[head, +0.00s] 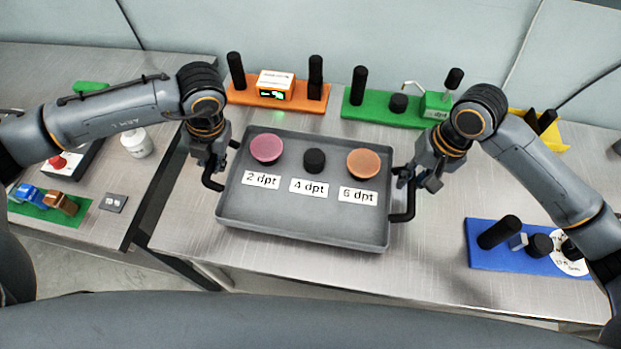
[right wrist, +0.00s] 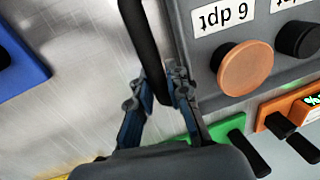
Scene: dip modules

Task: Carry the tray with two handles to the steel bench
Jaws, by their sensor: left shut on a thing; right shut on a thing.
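The grey tray (head: 300,228) has a black handle on each side and is over the steel bench (head: 290,272); whether it rests on the top or hangs just above it I cannot tell. On it are a pink disc (head: 266,148), a black disc (head: 314,160) and an orange disc (head: 362,163), with labels 2 dpt, 4 dpt and 6 dpt. My left gripper (head: 212,172) is shut on the left handle (head: 212,184). My right gripper (head: 408,178) is shut on the right handle (head: 404,215), which also shows in the right wrist view (right wrist: 140,40).
Behind the tray stand an orange module (head: 290,104) and a green module (head: 382,117). A second bench (head: 60,120) with small items is on the left, across a gap.

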